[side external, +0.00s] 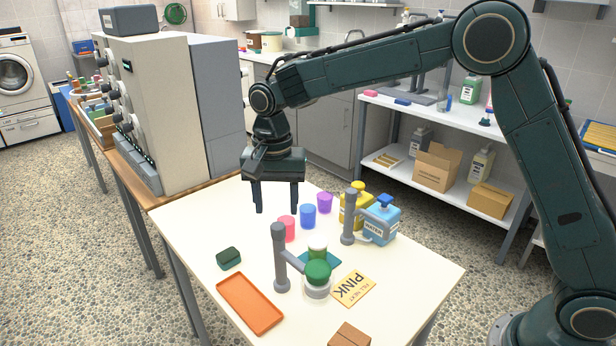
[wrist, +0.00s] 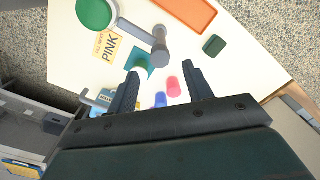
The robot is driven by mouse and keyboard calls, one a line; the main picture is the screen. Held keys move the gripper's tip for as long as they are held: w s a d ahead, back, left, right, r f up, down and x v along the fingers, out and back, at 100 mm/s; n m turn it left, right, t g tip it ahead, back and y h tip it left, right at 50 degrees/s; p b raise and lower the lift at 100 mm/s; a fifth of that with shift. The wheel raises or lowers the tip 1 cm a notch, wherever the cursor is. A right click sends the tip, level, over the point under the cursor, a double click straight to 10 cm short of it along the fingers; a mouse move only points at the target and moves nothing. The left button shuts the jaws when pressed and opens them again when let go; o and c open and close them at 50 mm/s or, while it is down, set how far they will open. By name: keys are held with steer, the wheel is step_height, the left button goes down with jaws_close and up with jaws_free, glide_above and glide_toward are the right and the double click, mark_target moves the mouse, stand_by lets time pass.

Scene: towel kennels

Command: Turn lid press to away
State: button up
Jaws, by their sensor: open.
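The lid press appears to be the grey post (side external: 281,258) with a side arm ending in a round green head (side external: 318,270). The head sits over a pale round base or jar (side external: 317,291), and I cannot tell if they touch. In the wrist view the green head (wrist: 95,12) and post (wrist: 160,42) show at the top, with the arm pointing left from the post. My gripper (side external: 277,212) is open and empty, pointing down above the table's back part, behind the press. Its fingers (wrist: 160,70) are apart in the wrist view.
A small jar (side external: 317,250) stands on a teal pad (side external: 333,261) behind the press. Pink (side external: 287,228), blue (side external: 308,216) and purple cups (side external: 325,202) stand nearby. A second grey post (side external: 348,222) is beside a blue bottle (side external: 381,222). An orange tray (side external: 250,303) and PINK card (side external: 354,288) flank the press.

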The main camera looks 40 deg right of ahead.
step_height(320, 180, up, 8)
stand_by(0.4)
steer(key=shift+r, duration=0.15)
steer(key=s+d+r+n+t, duration=0.1)
steer(key=s+d+r+n, duration=0.15)
steer(key=s+d, duration=0.4)
steer(key=s+d+r+n+t, duration=0.2)
steer(key=s+d+r, duration=0.15)
steer(key=s, duration=0.55)
steer(key=s+d+f+n+t, duration=0.1)
steer(key=s+d+f+n, duration=0.1)
steer(key=s, duration=0.5)
steer(key=s+d+f+n+t, duration=0.1)
steer(key=s+d+f+n, duration=0.1)
steer(key=s, duration=0.6)
steer(key=shift+d+f+n+t, duration=0.25)
steer(key=shift+n+t, duration=0.05)
steer(key=shift+n, duration=0.05)
